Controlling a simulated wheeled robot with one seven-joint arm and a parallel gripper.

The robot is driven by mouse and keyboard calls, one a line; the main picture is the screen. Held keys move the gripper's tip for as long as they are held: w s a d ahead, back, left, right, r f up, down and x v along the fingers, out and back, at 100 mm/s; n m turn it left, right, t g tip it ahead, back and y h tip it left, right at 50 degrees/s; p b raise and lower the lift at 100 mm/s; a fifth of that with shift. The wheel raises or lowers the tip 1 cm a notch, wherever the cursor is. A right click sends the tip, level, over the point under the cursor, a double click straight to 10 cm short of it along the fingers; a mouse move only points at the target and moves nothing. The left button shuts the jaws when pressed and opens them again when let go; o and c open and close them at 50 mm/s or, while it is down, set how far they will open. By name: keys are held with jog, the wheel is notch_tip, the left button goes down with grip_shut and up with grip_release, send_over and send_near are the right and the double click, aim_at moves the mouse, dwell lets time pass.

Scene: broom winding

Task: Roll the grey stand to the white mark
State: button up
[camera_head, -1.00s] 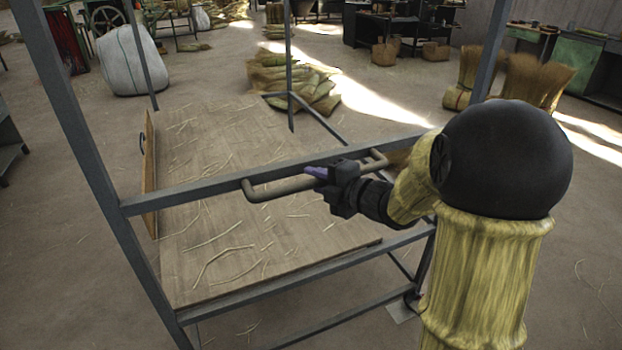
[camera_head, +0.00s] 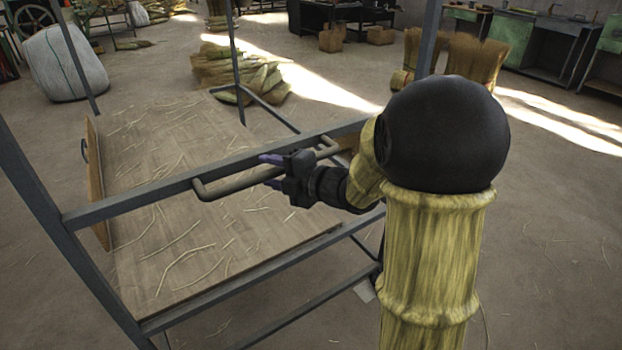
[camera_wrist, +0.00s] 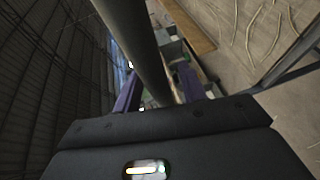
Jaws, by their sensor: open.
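The grey stand (camera_head: 48,190) is a metal frame with a wooden shelf (camera_head: 190,225) strewn with straw. A tan handle (camera_head: 232,184) is fixed to its near crossbar. My gripper (camera_head: 270,171) is at the middle of the handle with its purple fingers apart, one above and one below the bar. In the wrist view the handle bar (camera_wrist: 138,45) runs between the two fingers (camera_wrist: 158,90); whether either touches it I cannot tell.
A white sack (camera_head: 65,65) stands at the back left. Straw bundles (camera_head: 240,78) lie behind the stand, and upright bundles (camera_head: 475,60) stand at the back right. Green benches (camera_head: 545,50) line the far right. The floor at right is open.

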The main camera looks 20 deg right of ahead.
jog(key=p+v, duration=0.1)
jog(key=v, duration=1.5)
jog(key=shift+s, duration=0.15)
jog(key=w+d+f+m+h, duration=0.3)
jog(key=w+f+m+h, duration=0.35)
jog(key=m, duration=0.75)
jog(key=s+a+f+m+g+h, duration=0.2)
jog(key=s+a+f+m+g, duration=0.25)
jog(key=s+m, duration=0.2)
jog(key=s+a+f+m+g+h, duration=0.2)
jog(key=s+a+f+m+g, duration=0.3)
jog(key=s, duration=0.3)
notch_tip(320, 180, up, 23)
jog(key=d+p, duration=0.1)
jog(key=p, duration=2.2)
jog(key=shift+p, duration=0.3)
